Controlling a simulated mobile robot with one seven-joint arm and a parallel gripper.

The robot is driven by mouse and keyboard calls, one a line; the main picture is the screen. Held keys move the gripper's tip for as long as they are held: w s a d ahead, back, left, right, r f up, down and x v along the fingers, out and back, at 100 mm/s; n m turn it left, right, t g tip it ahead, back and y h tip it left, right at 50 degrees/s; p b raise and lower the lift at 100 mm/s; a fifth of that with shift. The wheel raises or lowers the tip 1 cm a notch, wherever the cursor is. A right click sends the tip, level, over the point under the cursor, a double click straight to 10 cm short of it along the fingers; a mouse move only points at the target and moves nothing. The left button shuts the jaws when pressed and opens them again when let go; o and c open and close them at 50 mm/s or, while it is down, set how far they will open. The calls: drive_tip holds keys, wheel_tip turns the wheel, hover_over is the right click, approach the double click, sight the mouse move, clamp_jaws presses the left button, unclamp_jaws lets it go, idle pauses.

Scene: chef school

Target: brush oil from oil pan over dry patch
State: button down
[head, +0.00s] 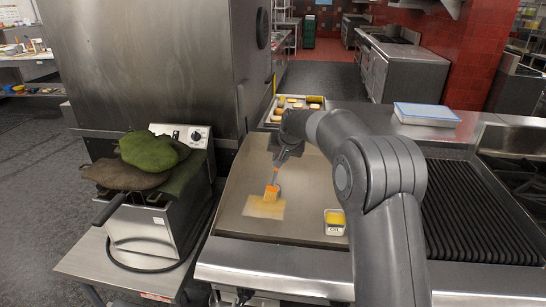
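My gripper (277,163) is shut on the handle of a brush (272,192), which points down with its orange head lowest. The brush head is at the upper edge of a pale yellowish-tan patch (264,209) on the flat griddle plate (300,190). I cannot tell whether the bristles touch the patch or hang just above it. My fingertips are small and partly hidden by the wrist.
A ribbed grill (480,210) lies to the right. A fryer (150,230) with green and brown cloths (150,160) stands left. The griddle is otherwise clear.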

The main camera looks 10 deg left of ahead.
drive_tip(key=d, duration=0.6)
wheel_tip(320, 180, up, 8)
idle(0.7)
drive_tip(key=shift+a, duration=0.2)
idle(0.9)
drive_tip(key=s+a+r, duration=0.2)
drive_tip(key=s+a, duration=0.1)
drive_tip(key=a, duration=0.4)
drive_tip(key=s+a+r, duration=0.2)
drive_tip(key=s+a, duration=0.1)
drive_tip(key=a, duration=0.4)
drive_tip(key=shift+s+a+f, duration=0.1)
drive_tip(key=shift+a+f, duration=0.05)
drive_tip(key=shift+f, duration=2.35)
